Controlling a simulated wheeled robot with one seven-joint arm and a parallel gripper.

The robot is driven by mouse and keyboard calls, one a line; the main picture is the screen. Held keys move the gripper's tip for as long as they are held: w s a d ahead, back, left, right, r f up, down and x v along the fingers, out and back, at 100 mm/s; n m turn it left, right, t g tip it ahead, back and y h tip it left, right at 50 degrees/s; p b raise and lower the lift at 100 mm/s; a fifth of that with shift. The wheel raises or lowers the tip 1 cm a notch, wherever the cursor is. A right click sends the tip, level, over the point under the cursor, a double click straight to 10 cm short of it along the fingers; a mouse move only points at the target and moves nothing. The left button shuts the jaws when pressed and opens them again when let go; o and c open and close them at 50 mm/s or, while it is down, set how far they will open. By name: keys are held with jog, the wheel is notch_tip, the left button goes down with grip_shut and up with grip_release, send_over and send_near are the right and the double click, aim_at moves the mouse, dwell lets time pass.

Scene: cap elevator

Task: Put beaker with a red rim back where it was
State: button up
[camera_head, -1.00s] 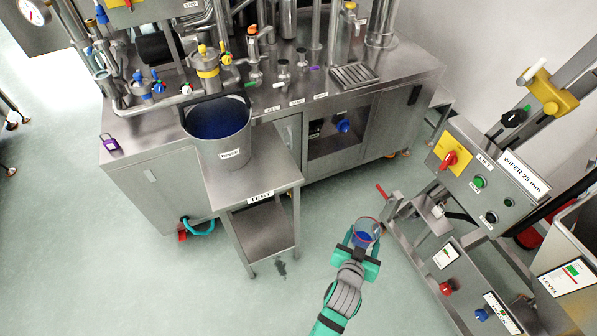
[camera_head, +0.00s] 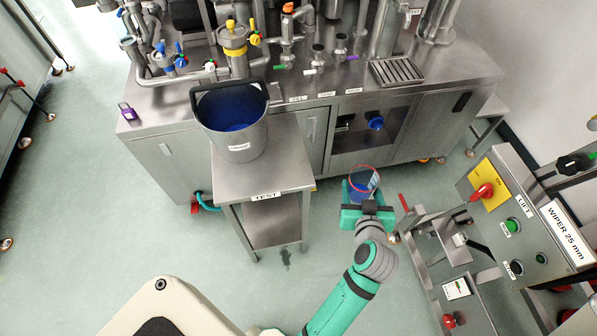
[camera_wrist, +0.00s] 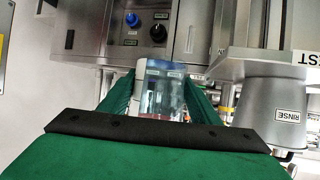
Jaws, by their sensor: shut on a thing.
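The beaker with a red rim (camera_head: 364,184) is clear, with blue liquid low inside and a pale label on its side. My gripper (camera_head: 365,208) is shut on it and holds it in the air over the floor, right of the small TEST table (camera_head: 290,180). In the wrist view the beaker (camera_wrist: 160,90) sits between the green fingers of my gripper (camera_wrist: 158,95), and the view appears upside down. Where the beaker stood before cannot be told from these frames.
A grey RINSE bucket (camera_head: 236,125) with blue liquid stands on the TEST table. Behind is the steel bench (camera_head: 420,130) with pipes, valves and a slotted drain tray (camera_head: 398,71). The LIFT control box (camera_head: 520,215) and its frame stand close on the right.

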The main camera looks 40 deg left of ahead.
jog(key=s+a+r+n+g+y, duration=0.5)
jog(key=s+a+r+n+g, duration=0.25)
jog(key=s+r, duration=0.3)
send_over(298, 174)
jog(key=shift+t, duration=0.35)
jog(key=f, duration=1)
jog(key=shift+s+d, duration=0.25)
jog(key=shift+d, duration=0.05)
jog(key=shift+a+f, duration=0.3)
jog(key=shift+w+f, duration=0.1)
jog(key=shift+f, duration=1.45)
jog(key=shift+f, duration=0.1)
jog(key=o, duration=1.4)
jog(key=shift+c, duration=0.2)
